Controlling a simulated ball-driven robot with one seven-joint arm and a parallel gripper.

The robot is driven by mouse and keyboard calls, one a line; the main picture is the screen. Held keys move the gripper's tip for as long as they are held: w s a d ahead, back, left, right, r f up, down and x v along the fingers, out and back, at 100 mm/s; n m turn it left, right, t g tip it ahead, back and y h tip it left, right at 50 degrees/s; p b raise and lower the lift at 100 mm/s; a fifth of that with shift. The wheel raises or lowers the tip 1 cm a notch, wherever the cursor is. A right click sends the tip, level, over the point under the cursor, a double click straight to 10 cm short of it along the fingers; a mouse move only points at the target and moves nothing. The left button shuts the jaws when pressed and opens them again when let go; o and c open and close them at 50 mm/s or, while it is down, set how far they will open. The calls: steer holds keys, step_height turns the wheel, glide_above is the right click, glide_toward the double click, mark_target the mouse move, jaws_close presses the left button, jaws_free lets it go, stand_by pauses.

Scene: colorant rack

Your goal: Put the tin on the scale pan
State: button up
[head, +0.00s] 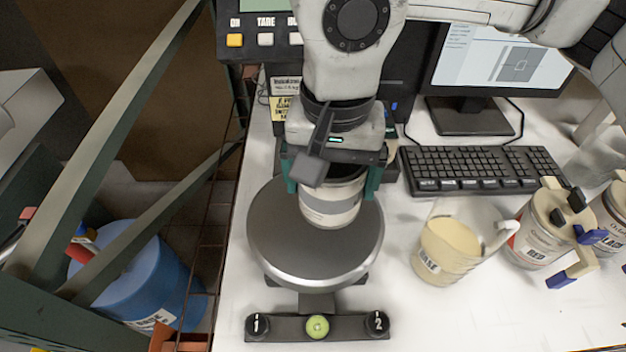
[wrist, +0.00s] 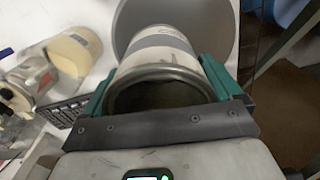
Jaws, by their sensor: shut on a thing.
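The tin (head: 331,206) is a white and grey can with an open top. My gripper (head: 332,180) is shut on it, with a green finger on each side. In the head view the tin is over the round grey scale pan (head: 275,245). In the wrist view the tin (wrist: 160,68) sits between the green fingers of my gripper (wrist: 158,88), its open rim towards the camera and the scale pan (wrist: 222,25) beyond it. I cannot tell whether its base touches the pan. My wrist hides part of its top in the head view.
A jug marked BASE (head: 447,250) and a RED can (head: 543,235) stand right of the scale. A keyboard (head: 482,168) and monitor (head: 497,50) are behind. A bar with knobs (head: 345,327) lies in front. A blue drum (head: 140,270) stands left, below the counter edge.

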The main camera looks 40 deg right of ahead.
steer(key=w+f, duration=0.2)
steer(key=f, duration=0.1)
steer(key=shift+w+p, duration=0.3)
steer(key=f, duration=0.3)
steer(key=shift+w+f+p, duration=0.1)
steer(key=shift+w+p, duration=0.15)
steer(key=shift+p, duration=0.05)
steer(key=shift+f, duration=0.25)
steer(key=shift+f+b, duration=0.2)
steer(key=shift+b, duration=0.1)
steer(key=o, duration=0.7)
steer(key=shift+o, duration=0.2)
steer(key=shift+r, duration=0.15)
steer(key=shift+r+p, duration=0.15)
steer(key=shift+p, duration=0.2)
step_height(320, 180, up, 12)
steer(key=b, duration=0.2)
